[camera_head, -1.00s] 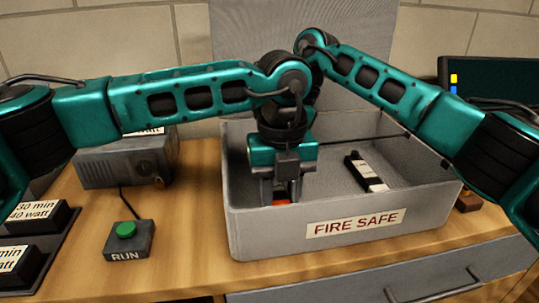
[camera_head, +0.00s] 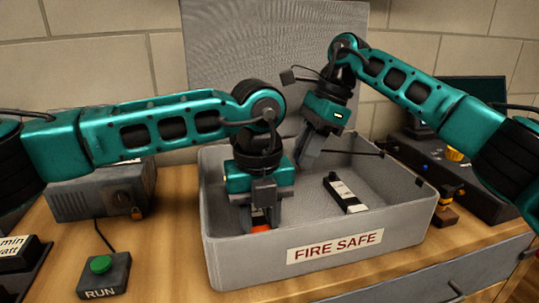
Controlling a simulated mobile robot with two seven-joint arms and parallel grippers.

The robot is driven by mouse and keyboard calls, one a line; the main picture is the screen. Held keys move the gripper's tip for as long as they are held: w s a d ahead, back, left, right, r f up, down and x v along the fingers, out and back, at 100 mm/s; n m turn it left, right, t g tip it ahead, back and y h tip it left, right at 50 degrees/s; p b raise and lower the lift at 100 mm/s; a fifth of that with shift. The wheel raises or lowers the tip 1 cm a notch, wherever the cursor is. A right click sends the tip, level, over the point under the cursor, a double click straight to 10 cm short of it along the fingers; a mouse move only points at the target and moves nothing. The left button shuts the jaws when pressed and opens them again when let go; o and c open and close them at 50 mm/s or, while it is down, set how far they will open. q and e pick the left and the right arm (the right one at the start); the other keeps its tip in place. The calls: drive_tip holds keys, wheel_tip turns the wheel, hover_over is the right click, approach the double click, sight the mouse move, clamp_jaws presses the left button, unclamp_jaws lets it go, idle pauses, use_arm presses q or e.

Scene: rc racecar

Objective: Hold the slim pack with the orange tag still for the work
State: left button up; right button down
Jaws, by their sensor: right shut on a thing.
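The slim pack with the orange tag (camera_head: 261,228) stands in the left part of the grey box; only its orange part and a little dark body show between my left gripper's fingers. My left gripper (camera_head: 261,218) points down into the box, with a finger on each side of the pack and no clear gap. My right gripper (camera_head: 309,158) is low at the back of the box, right of the left one. It is shut on a thin black lead (camera_head: 350,153), whose gripped end is hard to make out.
The grey box (camera_head: 222,262) reads FIRE SAFE. A second slim pack with a white label (camera_head: 345,194) lies inside, to the right. A RUN button box (camera_head: 103,275) and a grey device (camera_head: 90,195) stand left. A dark console (camera_head: 470,188) stands right.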

drive_tip(key=d, duration=0.3)
drive_tip(key=w+d, duration=0.1)
drive_tip(key=d, duration=0.3)
drive_tip(key=shift+w, duration=0.2)
use_arm(q)
drive_tip(key=o, duration=1.2)
drive_tip(key=shift+r, duration=0.1)
wheel_tip(320, 180, up, 12)
drive_tip(key=shift+f, duration=0.1)
